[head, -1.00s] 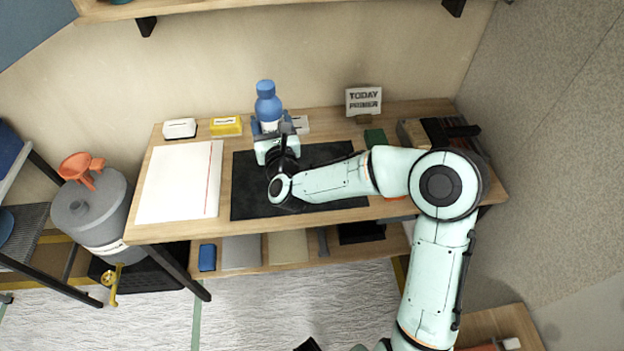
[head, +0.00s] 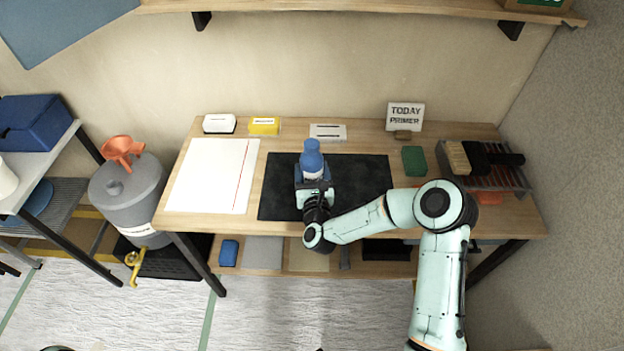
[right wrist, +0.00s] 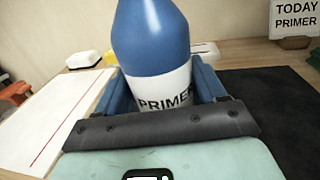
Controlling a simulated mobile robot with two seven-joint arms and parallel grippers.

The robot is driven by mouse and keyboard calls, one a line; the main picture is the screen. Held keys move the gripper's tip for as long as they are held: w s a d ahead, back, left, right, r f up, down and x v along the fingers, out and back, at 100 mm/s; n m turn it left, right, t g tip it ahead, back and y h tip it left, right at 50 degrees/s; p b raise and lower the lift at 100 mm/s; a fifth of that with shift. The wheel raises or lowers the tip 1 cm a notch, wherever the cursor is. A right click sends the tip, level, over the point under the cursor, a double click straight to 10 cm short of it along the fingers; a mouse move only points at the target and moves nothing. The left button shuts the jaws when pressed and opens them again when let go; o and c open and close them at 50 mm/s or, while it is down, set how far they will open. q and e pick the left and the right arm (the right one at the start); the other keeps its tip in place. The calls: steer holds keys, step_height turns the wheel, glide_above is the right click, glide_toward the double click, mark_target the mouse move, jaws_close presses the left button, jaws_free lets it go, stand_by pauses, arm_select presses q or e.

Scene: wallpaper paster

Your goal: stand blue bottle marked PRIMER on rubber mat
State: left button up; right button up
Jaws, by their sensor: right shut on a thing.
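The blue bottle (head: 312,157) has a white label; in the right wrist view the bottle (right wrist: 155,40) is upright and its label reads PRIMER as far as it shows. My right gripper (head: 313,178) is shut on it, with one blue finger on each side of the bottle in the right wrist view (right wrist: 160,92). The black rubber mat (head: 365,185) lies on the table, and the bottle is over its left-middle part. The bottle's base is hidden by my gripper, so I cannot tell whether it touches the mat. My left gripper is not in view.
A white sheet with a red line (head: 212,175) lies left of the mat. A green block (head: 414,160) and a rack (head: 500,178) are at right.

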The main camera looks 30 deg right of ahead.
mark_target(312, 179)
steer(key=shift+f, duration=1.6)
steer(key=shift+f+b, duration=0.2)
steer(key=shift+b, duration=0.1)
steer(key=o, duration=1.4)
steer(key=shift+r, duration=0.15)
steer(key=shift+s+a, duration=0.1)
steer(key=shift+s, duration=0.2)
steer(key=b+v, duration=0.1)
steer(key=v, duration=1)
steer(key=shift+s+a, duration=0.1)
steer(key=shift+s, duration=0.15)
